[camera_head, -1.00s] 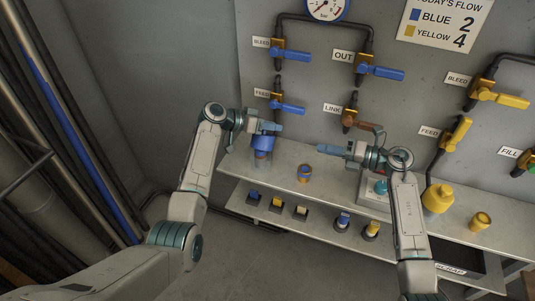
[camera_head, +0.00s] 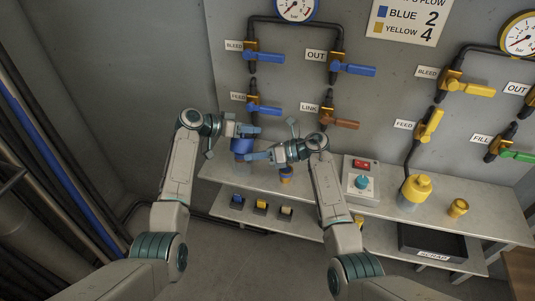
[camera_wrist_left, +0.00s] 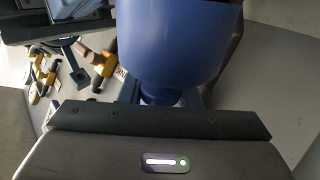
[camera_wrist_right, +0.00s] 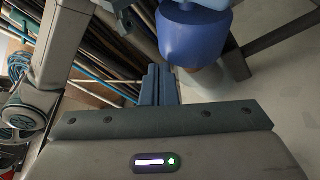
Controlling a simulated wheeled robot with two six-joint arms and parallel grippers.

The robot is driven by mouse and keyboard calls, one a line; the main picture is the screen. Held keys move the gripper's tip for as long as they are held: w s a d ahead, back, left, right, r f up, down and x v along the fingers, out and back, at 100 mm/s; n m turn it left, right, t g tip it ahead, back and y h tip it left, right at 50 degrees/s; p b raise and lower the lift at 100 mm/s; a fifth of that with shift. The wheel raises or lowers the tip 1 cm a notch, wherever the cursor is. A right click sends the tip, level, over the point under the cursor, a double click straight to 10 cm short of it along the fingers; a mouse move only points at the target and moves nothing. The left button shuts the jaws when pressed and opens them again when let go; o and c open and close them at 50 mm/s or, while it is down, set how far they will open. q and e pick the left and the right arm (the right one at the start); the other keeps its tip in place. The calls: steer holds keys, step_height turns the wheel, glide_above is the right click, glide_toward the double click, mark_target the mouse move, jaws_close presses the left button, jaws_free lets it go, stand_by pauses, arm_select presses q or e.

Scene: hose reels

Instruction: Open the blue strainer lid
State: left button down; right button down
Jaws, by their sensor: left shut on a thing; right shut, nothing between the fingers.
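The blue strainer lid (camera_head: 241,147) sits over a clear strainer body on the bench at the left. It shows large in the left wrist view (camera_wrist_left: 170,40) and in the right wrist view (camera_wrist_right: 194,42). My left gripper (camera_head: 247,130) is shut on the narrow knob (camera_wrist_left: 160,95) of the lid. My right gripper (camera_head: 257,157) is shut and empty, close beside the lid and body; its closed fingers show in the right wrist view (camera_wrist_right: 158,85). I cannot tell whether it touches the strainer or whether the lid is seated on the body.
A blue-and-orange cup (camera_head: 286,175) stands just right of my right gripper. A box with a teal knob (camera_head: 361,182), a yellow strainer (camera_head: 416,187) and a yellow cup (camera_head: 457,208) stand farther right. Blue valve handles (camera_head: 264,109) and a brown LINK handle (camera_head: 345,124) are on the wall behind.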

steer(key=shift+x, duration=1.05)
